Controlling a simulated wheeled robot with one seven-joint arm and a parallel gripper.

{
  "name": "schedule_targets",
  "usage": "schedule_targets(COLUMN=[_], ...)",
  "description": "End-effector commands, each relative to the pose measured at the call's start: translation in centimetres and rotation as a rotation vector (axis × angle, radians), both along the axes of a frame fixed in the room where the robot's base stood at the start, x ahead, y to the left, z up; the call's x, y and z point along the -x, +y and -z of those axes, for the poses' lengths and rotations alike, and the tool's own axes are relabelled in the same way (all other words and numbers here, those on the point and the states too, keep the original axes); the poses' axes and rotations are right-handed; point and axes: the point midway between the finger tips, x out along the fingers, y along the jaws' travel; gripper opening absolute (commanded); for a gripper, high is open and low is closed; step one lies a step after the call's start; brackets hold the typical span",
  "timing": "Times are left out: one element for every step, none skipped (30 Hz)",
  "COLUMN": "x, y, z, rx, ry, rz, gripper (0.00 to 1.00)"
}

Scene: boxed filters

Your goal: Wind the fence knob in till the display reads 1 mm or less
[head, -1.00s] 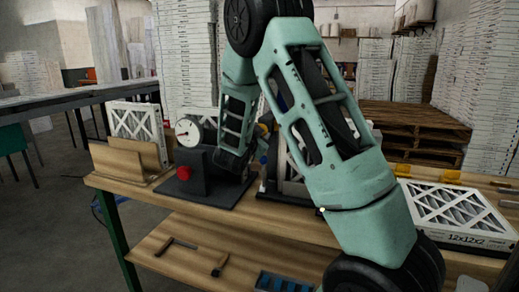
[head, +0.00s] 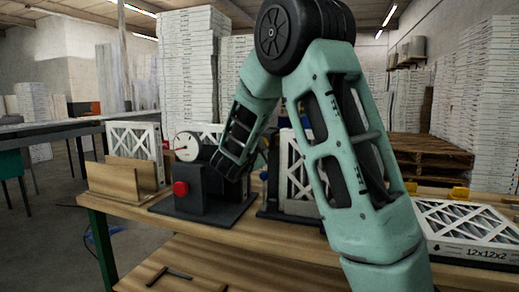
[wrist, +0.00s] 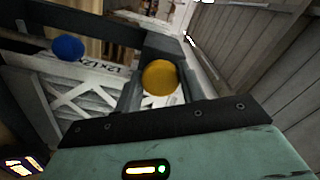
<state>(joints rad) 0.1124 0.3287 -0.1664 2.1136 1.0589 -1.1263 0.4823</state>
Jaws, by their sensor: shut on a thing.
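A yellow round knob (wrist: 160,77) sits between the dark fingers of my gripper (wrist: 160,86) in the wrist view, and the gripper is shut on it. A blue knob (wrist: 68,47) shows to its left, apart from the fingers. In the head view a white round dial (head: 187,146) with a red needle stands above a black block with a red knob (head: 180,188). The dial's reading is too small to tell. My forearm reaches down behind that block, so my fingertips and the yellow knob are hidden there.
A wooden holder (head: 115,180) with a white-framed filter stands left of the block. A black fixture holds another lattice filter (head: 293,168) to its right. A boxed filter marked 12x12x2 (head: 468,232) lies at the bench's right. Tools lie on the lower shelf (head: 200,260).

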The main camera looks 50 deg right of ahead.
Motion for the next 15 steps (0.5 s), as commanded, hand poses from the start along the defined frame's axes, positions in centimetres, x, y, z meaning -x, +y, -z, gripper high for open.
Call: schedule_targets(x=[0.07,0.07,0.07,0.08,0.08,0.07,0.08,0.08,0.07,0.06,0.06,0.05,0.05,0.05,0.04], y=[-0.01,-0.01,-0.01,-0.01,-0.01,-0.02,-0.01,-0.02,-0.01,-0.02,-0.01,-0.01,-0.01,-0.01,-0.02], z=[0.10,0.10,0.10,0.11,0.11,0.11,0.12,0.12,0.12,0.11,0.10,0.10,0.09,0.08,0.07], rx=[-0.002,-0.002,-0.002,-0.002,-0.002,-0.002,-0.002,-0.002,-0.002,-0.002,-0.002,-0.001,-0.001,-0.001,-0.001], ry=[0.002,0.002,0.002,0.002,0.002,0.003,0.003,0.003,0.003,0.003,0.003,0.003,0.003,0.003,0.003], rz=[0.001,0.001,0.001,0.001,0.001,0.001,0.001,0.001,0.001,0.001,0.001,0.001,0.001,0.001,0.001], gripper=[0.17,0.17,0.17,0.17,0.17,0.17,0.17,0.45,0.56,0.61,0.61,0.61,0.61,0.61,0.61])
